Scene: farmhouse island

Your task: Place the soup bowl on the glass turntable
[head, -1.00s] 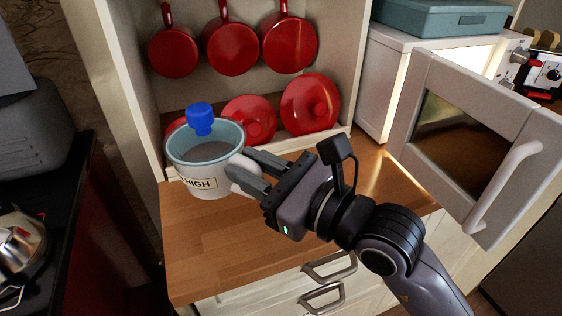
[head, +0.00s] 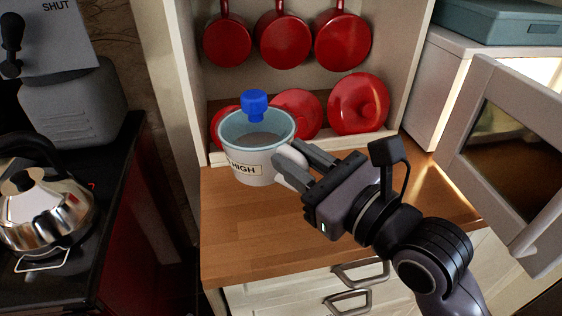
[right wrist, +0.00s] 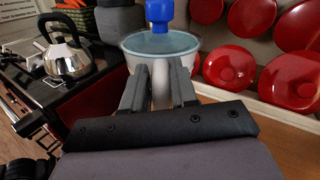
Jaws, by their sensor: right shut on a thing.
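The soup bowl (head: 230,160) is a white, mug-like bowl with a pale blue inside, a handle and a label ending in "HIGH". It is upright at the back of the wooden counter; I cannot tell whether it touches the wood. My right gripper (head: 292,163) is shut on its handle from the right. In the right wrist view the bowl (right wrist: 190,62) is just beyond the fingers, with the handle between them. A blue knob-like piece (head: 254,104) shows at the bowl's far rim. The glass turntable is not visible. My left gripper is not in view.
An open appliance door (head: 468,150) juts out at the right, beside a white appliance (head: 455,85). Red lids (head: 357,103) and hanging red pans (head: 283,40) are behind the bowl. A kettle (head: 45,212) stands on the dark stove at left. The counter's front (head: 250,240) is clear.

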